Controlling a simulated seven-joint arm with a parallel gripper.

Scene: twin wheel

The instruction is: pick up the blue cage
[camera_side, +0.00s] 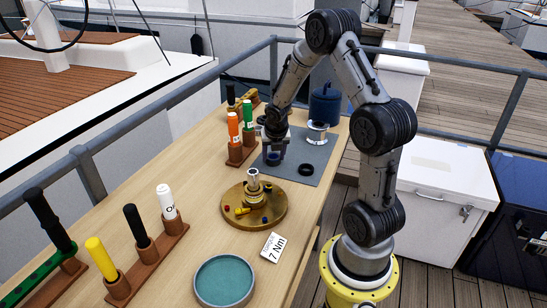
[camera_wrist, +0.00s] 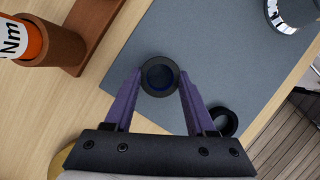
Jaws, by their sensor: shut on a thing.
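The blue cage (camera_side: 274,160) is a small dark ring with a blue inside, at the left part of the grey mat (camera_side: 325,156). In the wrist view the cage (camera_wrist: 160,77) sits between the tips of my purple fingers. My gripper (camera_side: 273,148) points down from above and is shut on the cage, one finger on each side. The fingers partly hide the cage in the side view. I cannot tell whether it touches the mat or is slightly above it.
A black ring (camera_side: 305,169) lies close right of the cage. A silver-white ring part (camera_side: 317,131) and a blue canister (camera_side: 325,105) stand behind. Racked orange (camera_side: 233,129) and green handles stand left. A brass tray (camera_side: 234,212) with a hub, a 7 Nm card (camera_side: 273,247) and a teal dish (camera_side: 224,281) are nearer.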

